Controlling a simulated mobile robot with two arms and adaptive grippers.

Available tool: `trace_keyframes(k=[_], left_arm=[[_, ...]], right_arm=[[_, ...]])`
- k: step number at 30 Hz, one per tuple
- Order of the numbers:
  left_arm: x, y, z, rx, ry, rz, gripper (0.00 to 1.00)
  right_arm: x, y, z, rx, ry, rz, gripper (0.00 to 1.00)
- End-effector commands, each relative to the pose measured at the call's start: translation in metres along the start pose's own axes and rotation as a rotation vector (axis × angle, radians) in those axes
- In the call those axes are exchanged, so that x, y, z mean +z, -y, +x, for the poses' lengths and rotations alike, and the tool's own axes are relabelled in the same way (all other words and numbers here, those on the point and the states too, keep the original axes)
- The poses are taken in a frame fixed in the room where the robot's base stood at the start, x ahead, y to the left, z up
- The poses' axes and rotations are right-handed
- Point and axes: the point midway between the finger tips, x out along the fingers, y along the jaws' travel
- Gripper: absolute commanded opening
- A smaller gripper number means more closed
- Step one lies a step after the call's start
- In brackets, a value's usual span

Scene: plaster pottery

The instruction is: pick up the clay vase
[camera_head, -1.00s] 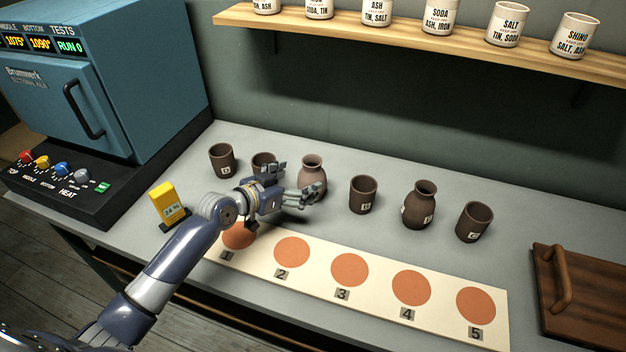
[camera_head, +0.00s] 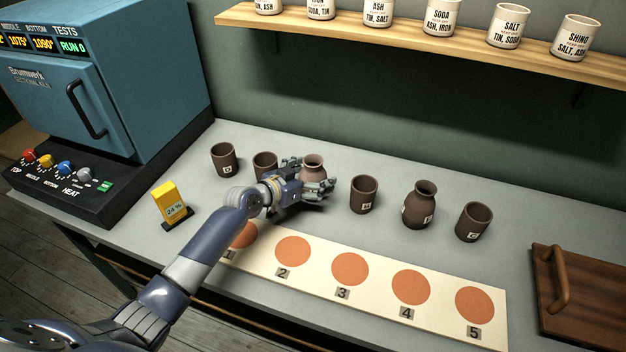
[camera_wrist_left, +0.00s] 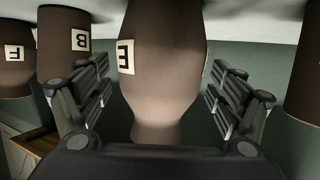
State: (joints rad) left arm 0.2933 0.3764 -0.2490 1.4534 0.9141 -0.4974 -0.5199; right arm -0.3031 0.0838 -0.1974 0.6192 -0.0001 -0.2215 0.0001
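The clay vase (camera_head: 313,162) is brown with a narrow neck and stands upright on the grey counter in the head view. My left gripper (camera_head: 312,177) is at it and hides most of its body there. In the left wrist view the vase (camera_wrist_left: 160,75), labelled E, appears upside down between the two fingers, with a visible gap on each side. The gripper is open around it. A second, darker vase (camera_head: 418,206) stands further right. My right gripper is not in view.
Dark cups stand beside the vase: one to the left (camera_head: 265,165), another further left (camera_head: 224,160), cup B (camera_head: 363,195) and a right one (camera_head: 473,222). In front lies a cream board (camera_head: 318,275) with numbered orange discs. A kiln (camera_head: 100,80) stands left; a shelf (camera_head: 400,45) hangs behind.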

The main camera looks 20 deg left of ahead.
Motion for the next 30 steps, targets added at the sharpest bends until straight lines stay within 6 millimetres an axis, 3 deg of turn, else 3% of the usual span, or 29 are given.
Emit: trace_keyframes(k=[1, 6, 17, 26, 30], left_arm=[[0.0, 0.0, 0.0, 0.0, 0.0, 0.0, 0.68], [0.0, 0.0, 0.0, 0.0, 0.001, 0.0, 0.29], [-0.004, 0.0, -0.001, 0.0, -0.003, 0.001, 0.29], [-0.038, -0.001, -0.014, 0.0, -0.008, 0.004, 0.29], [-0.029, -0.026, -0.033, 0.003, -0.003, 0.0, 0.29]], right_arm=[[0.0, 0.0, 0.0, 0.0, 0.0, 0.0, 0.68], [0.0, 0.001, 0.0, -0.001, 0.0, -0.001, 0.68], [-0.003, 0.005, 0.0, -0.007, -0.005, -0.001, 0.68], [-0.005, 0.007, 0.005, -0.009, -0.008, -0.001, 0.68], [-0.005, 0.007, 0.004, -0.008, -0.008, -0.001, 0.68]])
